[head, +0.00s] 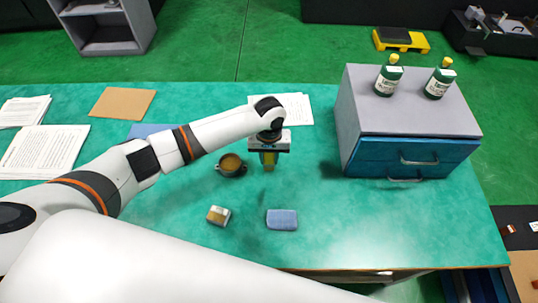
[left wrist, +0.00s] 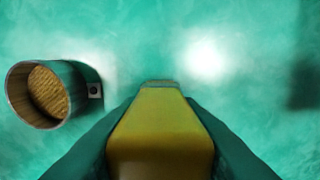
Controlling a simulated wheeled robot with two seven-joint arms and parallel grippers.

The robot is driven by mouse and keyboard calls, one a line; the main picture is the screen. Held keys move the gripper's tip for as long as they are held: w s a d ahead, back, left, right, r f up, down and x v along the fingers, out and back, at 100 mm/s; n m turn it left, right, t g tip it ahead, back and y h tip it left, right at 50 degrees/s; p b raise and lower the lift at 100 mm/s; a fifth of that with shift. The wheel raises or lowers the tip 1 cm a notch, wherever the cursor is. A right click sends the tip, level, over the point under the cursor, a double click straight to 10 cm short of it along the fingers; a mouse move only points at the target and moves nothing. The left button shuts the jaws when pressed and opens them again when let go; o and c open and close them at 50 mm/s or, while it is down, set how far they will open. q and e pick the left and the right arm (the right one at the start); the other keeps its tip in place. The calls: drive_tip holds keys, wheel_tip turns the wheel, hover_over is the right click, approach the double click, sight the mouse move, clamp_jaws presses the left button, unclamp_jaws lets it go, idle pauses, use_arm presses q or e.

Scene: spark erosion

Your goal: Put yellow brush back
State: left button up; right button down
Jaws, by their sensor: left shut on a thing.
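My left gripper (head: 269,168) is shut on the yellow brush (head: 268,158) and holds it over the green tabletop (head: 340,225), just right of a dark cup (head: 219,172). In the left wrist view the brush's yellow body (left wrist: 160,130) fills the space between the two dark fingers, and its far end is hidden. I cannot tell whether the brush touches the table. My right gripper is not in view.
A blue block (head: 282,219) and a small white and tan block (head: 218,215) lie in front. A grey cabinet (head: 360,110) with blue drawers stands right, with two green bottles (head: 388,78) (head: 438,81) on top. Papers (head: 45,150) lie left. The table between cup and cabinet is clear.

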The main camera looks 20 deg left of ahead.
use_arm(q)
drive_tip(key=o, duration=1)
drive_tip(key=shift+c, duration=0.2)
wheel_tip(320, 180, up, 12)
drive_tip(key=shift+r+b, duration=0.15)
drive_tip(key=shift+b, duration=0.25)
